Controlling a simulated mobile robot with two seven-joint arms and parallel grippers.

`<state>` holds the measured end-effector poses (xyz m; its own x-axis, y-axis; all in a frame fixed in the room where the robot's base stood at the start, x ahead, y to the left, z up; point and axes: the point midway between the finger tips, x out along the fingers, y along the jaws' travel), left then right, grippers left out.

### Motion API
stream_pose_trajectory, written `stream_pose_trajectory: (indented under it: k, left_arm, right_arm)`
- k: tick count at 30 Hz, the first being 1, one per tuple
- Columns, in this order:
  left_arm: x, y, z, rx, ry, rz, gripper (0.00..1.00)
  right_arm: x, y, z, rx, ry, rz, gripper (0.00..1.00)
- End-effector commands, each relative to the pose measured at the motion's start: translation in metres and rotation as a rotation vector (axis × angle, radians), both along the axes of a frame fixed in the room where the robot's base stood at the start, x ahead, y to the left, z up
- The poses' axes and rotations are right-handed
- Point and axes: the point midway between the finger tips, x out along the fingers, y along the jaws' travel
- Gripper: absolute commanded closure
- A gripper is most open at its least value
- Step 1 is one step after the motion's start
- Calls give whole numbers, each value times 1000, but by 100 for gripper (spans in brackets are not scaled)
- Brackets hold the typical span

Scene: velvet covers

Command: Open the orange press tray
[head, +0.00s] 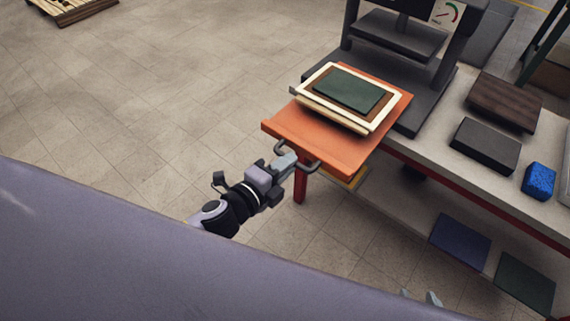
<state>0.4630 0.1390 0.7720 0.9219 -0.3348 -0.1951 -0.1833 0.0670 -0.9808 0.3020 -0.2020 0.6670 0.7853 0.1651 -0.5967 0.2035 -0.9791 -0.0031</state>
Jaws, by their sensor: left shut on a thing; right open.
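The orange press tray (308,137) juts out from the press (424,88) past the front edge of the workbench, over the floor. A dark bar handle (314,168) is on its near edge. My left gripper (288,162) is shut on this handle near its middle; the fingers hide part of the bar. A stack of flat pieces lies on the tray: a cream board (312,105), a brown layer and a dark green cover (349,90) on top. My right gripper (421,298) shows only its fingertips at the bottom edge, open, apart from the tray.
On the bench (435,149) to the right lie a dark wood block (505,101), a black block (485,145) and a blue sponge-like block (539,180). A lower shelf holds blue and green flat pieces (460,241). The floor left of the tray is clear.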

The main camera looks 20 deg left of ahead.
Motion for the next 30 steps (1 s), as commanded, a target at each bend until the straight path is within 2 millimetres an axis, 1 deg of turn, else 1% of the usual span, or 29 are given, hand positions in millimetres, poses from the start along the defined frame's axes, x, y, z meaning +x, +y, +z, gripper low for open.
stream_pose_trajectory:
  k: [8, 9, 10, 11, 19, 22, 26, 30]
  left_arm:
    - [0, 1, 0, 1, 0, 2, 100]
    - [0, 1, 0, 1, 0, 2, 72]
    - [0, 1, 0, 1, 0, 2, 63]
    - [0, 1, 0, 1, 0, 2, 60]
    - [0, 1, 0, 0, 0, 1, 60]
    - [-4, 2, 0, 1, 1, 1, 60]
    - [-17, 6, 2, 1, 3, 0, 60]
    - [-36, 13, 6, -1, 3, 1, 60]
  right_arm:
    - [0, 0, 0, 0, -1, 0, 52]
    - [0, 0, 0, -1, -1, 1, 52]
    - [0, 0, 0, -1, -1, 1, 52]
    - [0, 0, 1, 0, -2, 1, 52]
    - [0, 0, 1, 0, -2, 1, 52]
    - [1, 0, 1, 0, -2, 1, 52]
    - [1, 0, 1, 0, -2, 1, 52]
    - [1, 0, 0, 0, -2, 1, 52]
